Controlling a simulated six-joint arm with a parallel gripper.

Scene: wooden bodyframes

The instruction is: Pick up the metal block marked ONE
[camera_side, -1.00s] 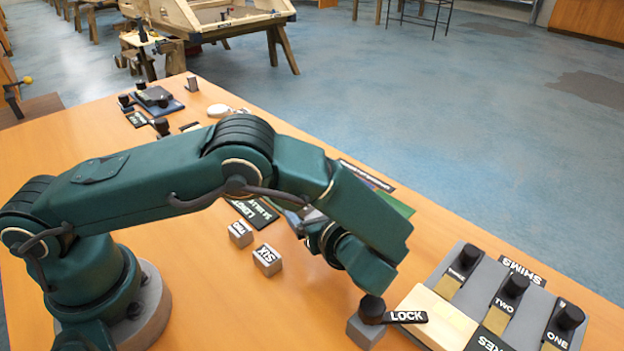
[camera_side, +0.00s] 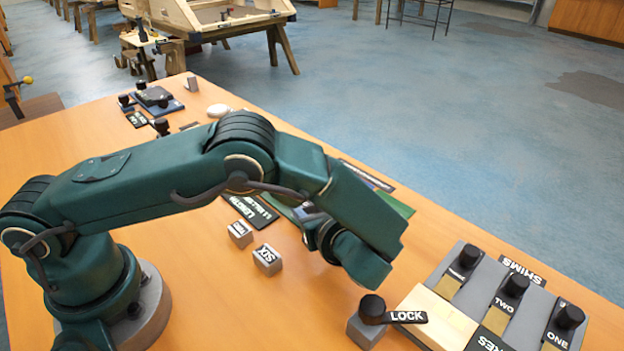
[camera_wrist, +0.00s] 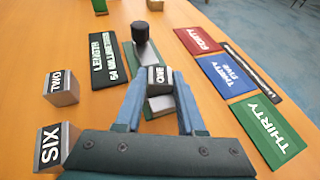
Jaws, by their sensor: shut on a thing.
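The small metal block marked ONE (camera_wrist: 160,76) is between my fingertips in the wrist view, its label facing the camera. My gripper (camera_wrist: 160,85) is shut on it, one blue-grey finger on each side. The block stands out over a pale grey piece below; whether it touches that piece cannot be told. In the side view my wrist hides the block and the fingertips.
A black knob (camera_wrist: 140,32) stands just beyond the block. A LENGTH sign (camera_wrist: 108,68) lies left; coloured cards FORTY (camera_wrist: 198,40), THIRTY FIVE (camera_wrist: 226,76) and THIRTY (camera_wrist: 268,131) lie right. In the side view, the LOCK lever (camera_side: 403,317) and shims rack (camera_side: 470,262) are at lower right.

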